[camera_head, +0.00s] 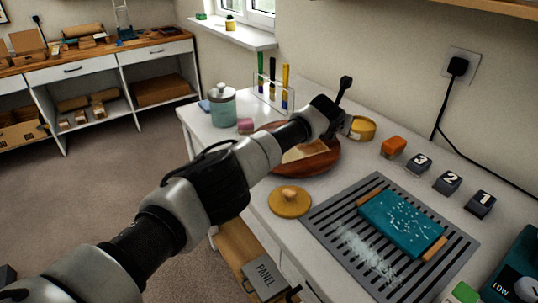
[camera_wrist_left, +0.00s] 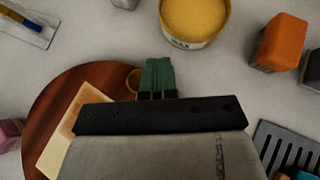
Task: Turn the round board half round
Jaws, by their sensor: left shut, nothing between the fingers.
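The round board (camera_head: 324,163) is a dark reddish-brown disc on the white worktop. A pale rectangular panel (camera_head: 303,151) lies on it, and my left arm hides part of both. In the left wrist view the board (camera_wrist_left: 50,95) fills the left side, with the panel (camera_wrist_left: 62,140) slanting across it. My left gripper (camera_wrist_left: 158,75) has green fingertips pressed together, empty, over the board's edge beside a small tan ring (camera_wrist_left: 133,80). I cannot tell whether the fingertips touch the board. In the head view the fingertips are hidden. My right gripper is not in view.
A yellow tin (camera_head: 361,128) stands close beyond the board, with an orange block (camera_head: 393,147) to its right. A round wooden lid (camera_head: 290,202) and a grey slotted mat (camera_head: 330,215) lie nearer. A teal jar (camera_head: 222,105) and tube rack (camera_head: 272,93) stand behind left.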

